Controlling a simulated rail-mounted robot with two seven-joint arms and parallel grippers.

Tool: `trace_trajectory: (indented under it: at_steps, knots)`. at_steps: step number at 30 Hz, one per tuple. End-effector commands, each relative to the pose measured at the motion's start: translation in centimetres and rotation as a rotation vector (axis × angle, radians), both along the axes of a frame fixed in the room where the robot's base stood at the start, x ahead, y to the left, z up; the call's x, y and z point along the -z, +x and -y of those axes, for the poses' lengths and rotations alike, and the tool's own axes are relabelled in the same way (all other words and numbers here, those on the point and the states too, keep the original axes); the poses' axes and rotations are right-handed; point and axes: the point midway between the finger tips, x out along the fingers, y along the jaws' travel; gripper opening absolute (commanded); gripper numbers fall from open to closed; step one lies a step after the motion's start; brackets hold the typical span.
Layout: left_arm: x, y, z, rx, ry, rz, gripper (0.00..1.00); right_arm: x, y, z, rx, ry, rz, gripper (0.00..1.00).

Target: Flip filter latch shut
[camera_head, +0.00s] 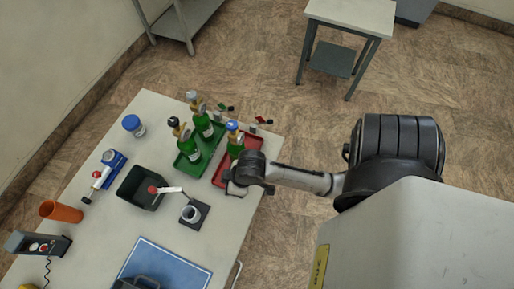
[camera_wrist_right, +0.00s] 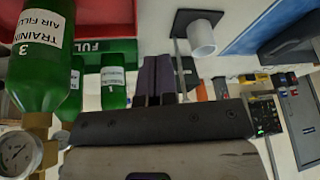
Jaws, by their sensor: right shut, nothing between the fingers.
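A short white cylinder on a dark square plate (camera_head: 190,214) stands near the middle of the table; it also shows in the right wrist view (camera_wrist_right: 202,38). I cannot tell for sure whether this lever is the filter latch. My right gripper (camera_head: 235,188) is at the table's right edge, by the red tray and apart from the cylinder. In the right wrist view its dark fingers (camera_wrist_right: 160,75) are together and empty. My left gripper is not in view.
Green cylinders with brass valves (camera_head: 189,147) stand in the green tray (camera_head: 181,161) and red tray (camera_head: 222,165), close to my right gripper.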

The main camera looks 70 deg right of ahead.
Motion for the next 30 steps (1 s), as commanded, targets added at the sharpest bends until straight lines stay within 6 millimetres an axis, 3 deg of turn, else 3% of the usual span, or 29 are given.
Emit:
trace_trajectory:
  at_steps: [10,21,30]
  knots:
    - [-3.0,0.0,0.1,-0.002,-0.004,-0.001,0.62,-5.5,-3.9,0.1,0.059,-0.149,0.038,0.0]
    - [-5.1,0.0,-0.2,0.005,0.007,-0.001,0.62,-6.2,-7.9,-1.6,0.052,-0.103,-0.047,0.0]
    - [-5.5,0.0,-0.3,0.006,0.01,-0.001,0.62,-6.1,-8.8,-1.7,0.051,-0.1,-0.07,0.0]
